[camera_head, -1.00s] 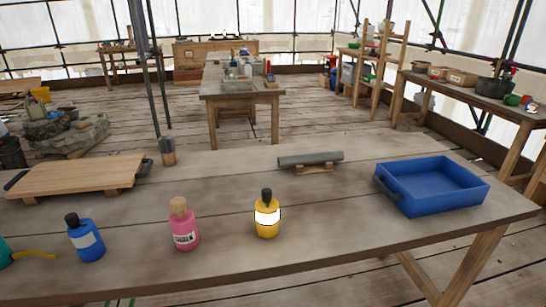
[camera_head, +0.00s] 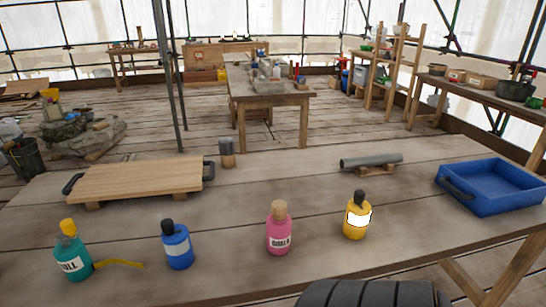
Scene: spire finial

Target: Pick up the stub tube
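A grey tube (camera_head: 371,160) lies on its side on a small wooden cradle (camera_head: 376,171) on the table, right of centre and towards the far edge. It looks like the stub tube. A short upright grey cylinder (camera_head: 227,152) with a brownish lower part stands near the far edge, beside the wooden board. Neither gripper shows in the head view. A dark ribbed rounded part shows at the bottom edge, right of centre; I cannot tell whether it belongs to my arm.
A wooden board (camera_head: 135,181) with dark handles lies left. A blue tray (camera_head: 492,190) stands right. Teal (camera_head: 72,258), blue (camera_head: 177,245), pink (camera_head: 279,230) and yellow (camera_head: 357,217) bottles stand along the near side. The tabletop (camera_head: 290,183) between board and cradle is clear.

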